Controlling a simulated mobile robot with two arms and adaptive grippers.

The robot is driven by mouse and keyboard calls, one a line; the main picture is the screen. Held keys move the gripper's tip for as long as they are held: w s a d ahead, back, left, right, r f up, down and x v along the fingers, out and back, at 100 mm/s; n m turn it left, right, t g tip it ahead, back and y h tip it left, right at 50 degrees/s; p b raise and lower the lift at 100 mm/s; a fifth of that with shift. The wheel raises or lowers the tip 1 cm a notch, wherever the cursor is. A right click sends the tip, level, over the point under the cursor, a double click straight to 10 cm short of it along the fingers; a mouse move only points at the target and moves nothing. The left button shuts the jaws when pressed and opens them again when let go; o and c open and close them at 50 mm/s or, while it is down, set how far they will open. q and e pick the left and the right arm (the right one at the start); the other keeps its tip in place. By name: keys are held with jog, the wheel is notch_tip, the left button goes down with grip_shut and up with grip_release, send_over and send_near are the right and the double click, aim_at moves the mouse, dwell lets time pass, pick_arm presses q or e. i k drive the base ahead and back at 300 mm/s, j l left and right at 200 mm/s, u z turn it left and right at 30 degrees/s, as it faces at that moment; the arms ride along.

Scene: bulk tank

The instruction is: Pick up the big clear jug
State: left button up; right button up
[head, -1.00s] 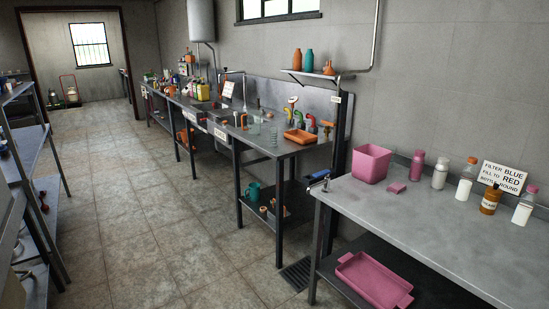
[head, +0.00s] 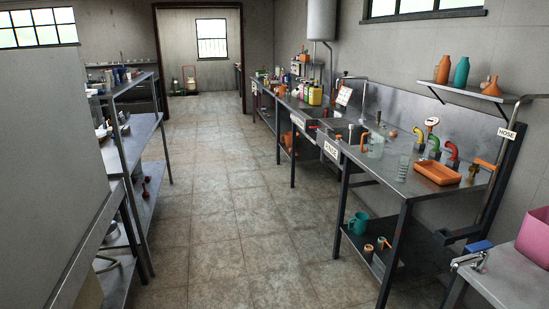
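A clear jug (head: 376,146) stands upright on the long metal bench in the head view, between the sink and the orange tray. It looks like the larger of the clear vessels there. A smaller clear vessel (head: 403,168) stands to its right, nearer to me. Neither of my grippers is in view, so nothing shows of what they hold.
The metal sink bench (head: 385,178) runs along the right wall, with an orange tray (head: 437,174), colored taps and bottles on it. A teal jug (head: 358,223) is on its lower shelf. Metal shelving (head: 140,140) stands at left. The tiled floor (head: 215,225) between is clear.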

aim_at(376, 137)
jog(key=i+z, duration=0.2)
jog(key=i, duration=0.45)
jog(key=i+j+z, duration=0.15)
jog(key=i, duration=0.45)
